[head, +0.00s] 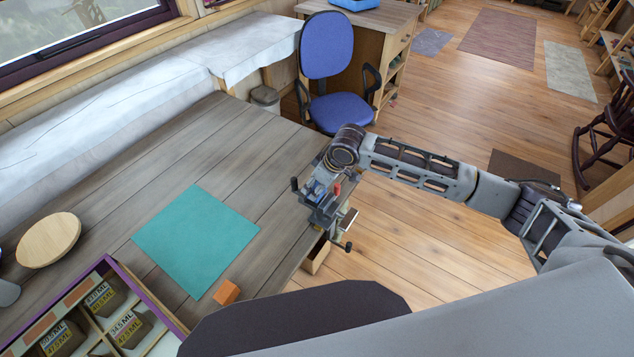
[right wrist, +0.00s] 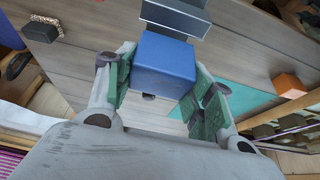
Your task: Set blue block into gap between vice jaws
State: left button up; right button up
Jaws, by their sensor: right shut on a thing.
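The blue block (right wrist: 165,62) is held between the green pads of my right gripper (right wrist: 160,84) in the right wrist view. In the head view my right gripper (head: 325,178) is over the vice (head: 328,212) at the table's right edge, and the block is mostly hidden there. In the right wrist view, grey metal parts of the vice (right wrist: 174,18) show just beyond the block. I cannot tell whether the block touches the jaws or is between them. My left gripper is not in view.
A teal mat (head: 195,240) and an orange block (head: 226,292) lie on the table (head: 225,135). A compartment box (head: 150,300) and a round wooden disc (head: 48,240) are at the left. A blue chair (head: 327,50) stands behind the table.

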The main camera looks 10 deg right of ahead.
jog(key=shift+f, duration=0.35)
dwell(0.3)
jog(key=o, duration=1.1)
jog(key=shift+v, duration=0.95)
jog(key=v, duration=1)
